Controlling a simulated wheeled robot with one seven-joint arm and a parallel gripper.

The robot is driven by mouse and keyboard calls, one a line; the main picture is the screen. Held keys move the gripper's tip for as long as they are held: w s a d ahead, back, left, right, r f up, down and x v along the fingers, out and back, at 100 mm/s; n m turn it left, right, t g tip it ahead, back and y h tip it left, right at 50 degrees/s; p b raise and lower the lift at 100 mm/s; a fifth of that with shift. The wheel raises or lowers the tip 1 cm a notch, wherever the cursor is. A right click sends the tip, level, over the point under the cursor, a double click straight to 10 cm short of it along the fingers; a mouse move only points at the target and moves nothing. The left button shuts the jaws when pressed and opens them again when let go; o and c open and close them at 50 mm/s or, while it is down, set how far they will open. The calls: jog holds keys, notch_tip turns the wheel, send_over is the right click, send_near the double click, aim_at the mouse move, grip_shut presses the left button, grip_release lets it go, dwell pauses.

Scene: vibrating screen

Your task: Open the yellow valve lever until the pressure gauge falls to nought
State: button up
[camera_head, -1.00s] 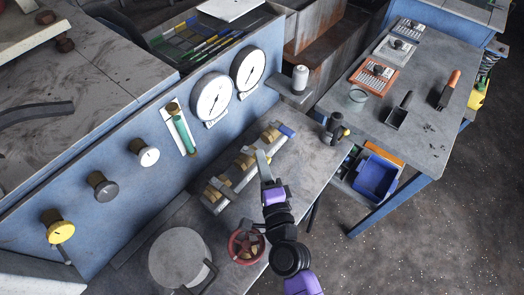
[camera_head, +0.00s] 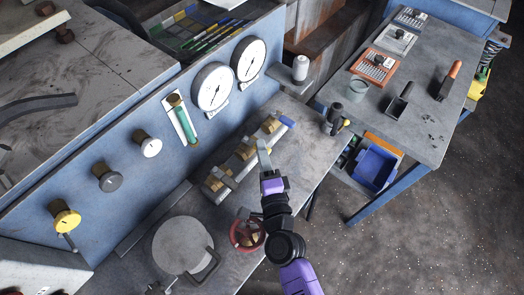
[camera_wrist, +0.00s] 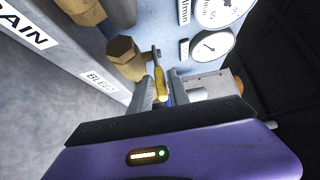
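My gripper (camera_head: 263,152) reaches over the row of brass valves (camera_head: 245,151) on the bench manifold. In the wrist view my gripper (camera_wrist: 165,88) has its fingers apart. The yellow valve lever (camera_wrist: 159,83) stands between them, nearer the left finger; whether it touches is unclear. It joins a grey piece beside a brass valve body (camera_wrist: 124,57), above a "BLEED" label. In the head view the fingers hide the lever. Two white round pressure gauges (camera_head: 213,87) (camera_head: 248,60) sit on the blue panel; they also show in the wrist view (camera_wrist: 211,46). Their readings are too small to tell.
A red handwheel (camera_head: 247,235) and a grey round lid (camera_head: 183,245) lie near my arm. A blue-handled valve (camera_head: 287,122) is at the manifold's far end. Knobs (camera_head: 108,178) line the panel. A side table (camera_head: 425,125) with tools stands right, over a blue bin (camera_head: 375,168).

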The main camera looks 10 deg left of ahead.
jog(key=b+v, duration=0.2)
jog(key=v, duration=0.5)
jog(key=shift+s+d, duration=0.15)
jog(key=shift+s, duration=0.25)
jog(key=shift+c, duration=0.4)
